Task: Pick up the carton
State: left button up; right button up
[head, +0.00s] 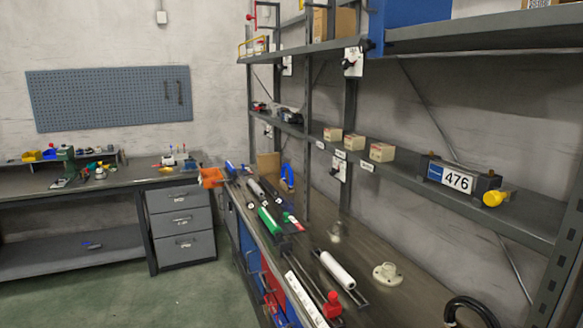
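Three small tan cartons stand in a row on the middle shelf of the rack: a far one (333,134), a middle one (354,142) and a near one (382,152). A larger brown cardboard box (334,24) sits on the upper shelf, partly behind an upright post. A brown box or board (268,165) stands at the far end of the long bench. I cannot tell which of these is the carton named in the task. Neither of my grippers shows in the head view.
The long bench (395,311) holds a white roller (337,270), a green cylinder (268,220), a red-topped item (332,305) and a pale flanged part (387,274). A box marked 476 (457,180) sits right of the cartons. Green floor (190,297) is open at left.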

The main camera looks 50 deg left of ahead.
aim_at(268, 163)
jog(key=u, duration=1.65)
jog(key=i+j+u, duration=0.4)
jog(key=i+u, duration=0.15)
jog(key=i, duration=0.15)
jog(key=i+j+u, duration=0.1)
jog(key=i+u, duration=0.2)
jog(key=i+j, duration=0.1)
jog(key=i, duration=0.8)
jog(key=i+j, duration=0.15)
jog(key=i, duration=0.75)
jog(key=i+j+z, duration=0.1)
jog(key=i+z, duration=0.35)
jog(key=i+j+z, duration=0.15)
jog(key=z, duration=0.3)
jog(key=i+j+z, duration=0.55)
jog(key=j+z, duration=0.2)
jog(key=z, duration=0.15)
